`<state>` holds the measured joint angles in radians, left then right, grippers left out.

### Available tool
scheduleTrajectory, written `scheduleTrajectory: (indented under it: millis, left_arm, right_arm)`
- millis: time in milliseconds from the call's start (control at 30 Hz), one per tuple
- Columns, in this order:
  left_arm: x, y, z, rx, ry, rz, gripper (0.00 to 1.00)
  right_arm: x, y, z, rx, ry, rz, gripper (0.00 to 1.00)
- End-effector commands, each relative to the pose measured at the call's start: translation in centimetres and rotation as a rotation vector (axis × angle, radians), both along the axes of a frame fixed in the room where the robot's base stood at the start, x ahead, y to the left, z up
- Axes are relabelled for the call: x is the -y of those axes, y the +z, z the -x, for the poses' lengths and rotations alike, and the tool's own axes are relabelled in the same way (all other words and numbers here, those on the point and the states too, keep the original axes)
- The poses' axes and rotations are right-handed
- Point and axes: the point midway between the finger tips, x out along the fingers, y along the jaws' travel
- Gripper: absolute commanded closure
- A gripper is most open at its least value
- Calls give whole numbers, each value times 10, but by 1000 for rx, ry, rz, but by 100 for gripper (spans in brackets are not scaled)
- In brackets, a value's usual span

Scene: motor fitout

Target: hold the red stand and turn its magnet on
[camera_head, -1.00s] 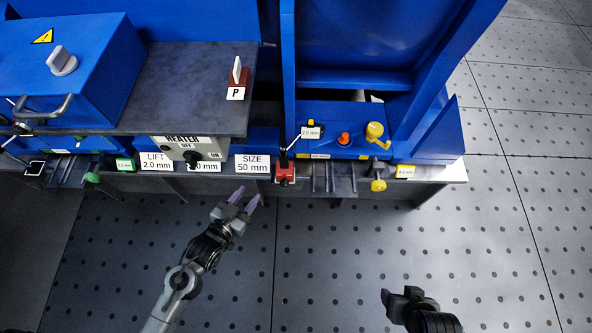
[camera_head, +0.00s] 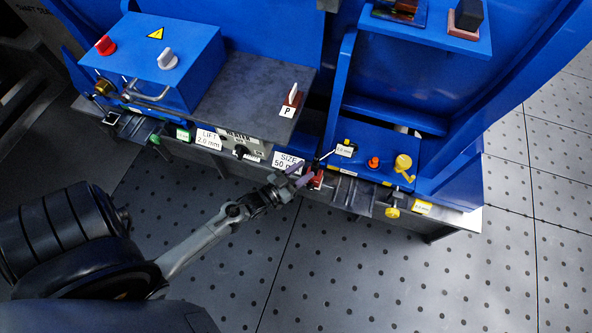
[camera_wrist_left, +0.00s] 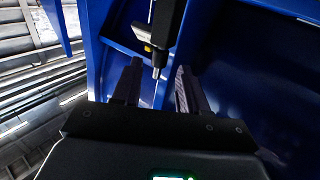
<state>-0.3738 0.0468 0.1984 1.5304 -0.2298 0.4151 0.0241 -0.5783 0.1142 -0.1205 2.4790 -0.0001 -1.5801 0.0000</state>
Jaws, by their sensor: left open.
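The small red stand (camera_head: 316,181) sits at the front edge of the bench, just right of the "SIZE 50 mm" label. My right gripper is out of view.
A grey rail block (camera_head: 349,194), orange knob (camera_head: 374,162) and yellow knobs (camera_head: 403,163) stand to the right of the stand. The heater panel (camera_head: 240,145) and a grey shelf (camera_head: 246,88) are to the left. The perforated floor in front is open.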

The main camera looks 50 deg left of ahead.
Motion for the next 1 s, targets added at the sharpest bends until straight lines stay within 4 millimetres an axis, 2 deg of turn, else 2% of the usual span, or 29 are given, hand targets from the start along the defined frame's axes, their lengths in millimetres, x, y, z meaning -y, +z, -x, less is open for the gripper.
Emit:
scheduleTrajectory:
  millis: [33, 200, 500, 700, 967, 1000]
  left_arm:
    - [1, -3, -9, 3, 0, 0, 57]
    - [2, -3, -36, 4, 0, 0, 57]
    - [3, -2, -69, 1, 0, 1, 57]
    - [4, 0, -77, 0, 0, 1, 57]
    - [4, 0, -77, 0, 0, 1, 57]
    - [4, 0, -77, 0, 0, 1, 62]
  right_arm:
    - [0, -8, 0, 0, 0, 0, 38]
    - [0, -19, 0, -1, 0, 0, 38]
    - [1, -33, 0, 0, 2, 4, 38]
    - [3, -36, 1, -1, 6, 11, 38]
    - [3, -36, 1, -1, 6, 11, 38]
    - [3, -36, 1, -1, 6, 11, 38]
